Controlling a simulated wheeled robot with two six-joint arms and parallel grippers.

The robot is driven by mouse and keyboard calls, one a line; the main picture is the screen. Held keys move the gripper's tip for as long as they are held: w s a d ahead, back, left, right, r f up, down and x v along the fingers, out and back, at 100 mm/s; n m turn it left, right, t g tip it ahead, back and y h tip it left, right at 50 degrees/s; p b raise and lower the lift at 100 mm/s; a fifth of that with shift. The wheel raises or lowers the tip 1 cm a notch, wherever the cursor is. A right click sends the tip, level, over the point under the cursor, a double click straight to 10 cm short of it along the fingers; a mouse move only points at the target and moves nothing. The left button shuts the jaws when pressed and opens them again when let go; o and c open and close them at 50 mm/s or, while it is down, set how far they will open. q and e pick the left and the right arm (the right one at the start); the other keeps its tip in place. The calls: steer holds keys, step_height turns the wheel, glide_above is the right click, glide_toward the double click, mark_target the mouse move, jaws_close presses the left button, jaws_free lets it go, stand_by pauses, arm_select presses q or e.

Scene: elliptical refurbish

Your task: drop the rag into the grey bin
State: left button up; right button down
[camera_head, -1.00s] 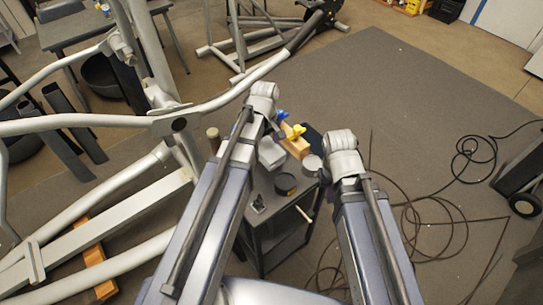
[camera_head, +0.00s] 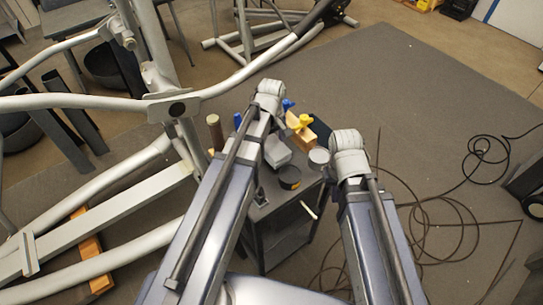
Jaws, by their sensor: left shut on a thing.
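My left arm (camera_head: 215,195) comes up from the bottom and folds at its top joint. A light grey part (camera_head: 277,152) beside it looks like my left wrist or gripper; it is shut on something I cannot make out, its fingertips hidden. My right arm (camera_head: 372,235) ends at a top joint, and its gripper does not show. I cannot make out a rag. A dark round tub (camera_head: 102,72) stands at the upper left; I cannot tell whether it is the grey bin.
A dark cart (camera_head: 280,237) stands between my arms, with a black roll (camera_head: 289,177) and a yellow-handled tool (camera_head: 304,121) on top. A large silver tubular frame (camera_head: 120,190) fills the left. Loose cable (camera_head: 440,222) lies on the right floor. The grey mat (camera_head: 410,85) beyond is largely clear.

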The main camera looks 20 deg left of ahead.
mark_target(271, 152)
arm_select(q)
step_height(271, 152, down, 4)
steer(key=b, duration=0.3)
steer(key=shift+r+b, duration=0.25)
steer(key=shift+b, duration=0.1)
steer(key=shift+f, duration=0.2)
steer(key=o, duration=1)
steer(key=shift+r, duration=0.15)
